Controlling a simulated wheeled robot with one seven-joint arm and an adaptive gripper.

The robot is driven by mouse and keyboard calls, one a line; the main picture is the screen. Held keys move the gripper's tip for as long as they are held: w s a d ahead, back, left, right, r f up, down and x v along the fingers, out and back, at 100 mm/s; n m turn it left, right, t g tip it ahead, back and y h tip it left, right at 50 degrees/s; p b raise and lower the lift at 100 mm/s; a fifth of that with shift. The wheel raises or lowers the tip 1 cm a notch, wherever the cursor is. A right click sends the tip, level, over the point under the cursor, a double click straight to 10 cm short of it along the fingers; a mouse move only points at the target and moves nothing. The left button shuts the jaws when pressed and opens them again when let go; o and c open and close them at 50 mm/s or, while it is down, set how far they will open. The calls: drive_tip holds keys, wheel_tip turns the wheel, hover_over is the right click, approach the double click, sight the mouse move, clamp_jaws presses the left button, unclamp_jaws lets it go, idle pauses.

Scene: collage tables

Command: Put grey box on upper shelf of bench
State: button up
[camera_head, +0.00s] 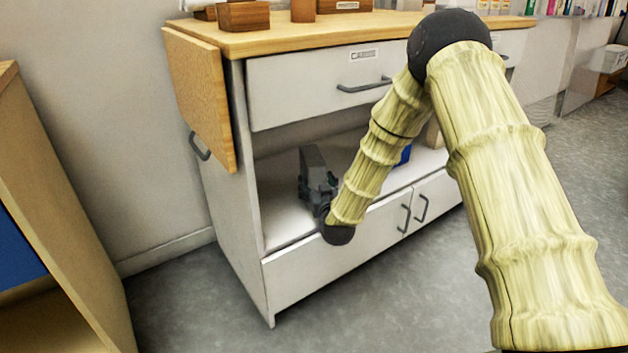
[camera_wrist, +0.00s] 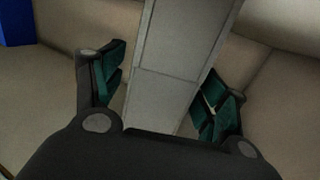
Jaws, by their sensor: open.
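The grey box (camera_head: 313,160) stands upright on the open shelf (camera_head: 283,222) of the white bench, toward its left end. My gripper (camera_head: 322,184) is at the shelf, right at the front of the box. In the wrist view the box (camera_wrist: 181,65) rises between the two green-padded fingers of my gripper (camera_wrist: 160,98). The fingers are open, one on each side of the box, with visible gaps. The lower part of the box is hidden behind my gripper's body in the wrist view.
The bench has a wooden top (camera_head: 300,34) holding several wooden boxes, a drawer (camera_head: 320,85) above the shelf and cupboard doors (camera_head: 405,215) below. A blue object (camera_head: 405,154) is on the shelf, right of my forearm. A wooden flap (camera_head: 200,95) hangs at the left end.

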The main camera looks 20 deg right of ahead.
drive_tip(key=s+p, duration=0.3)
drive_tip(key=s, duration=0.7)
drive_tip(key=shift+r, duration=0.3)
drive_tip(key=shift+a, duration=0.1)
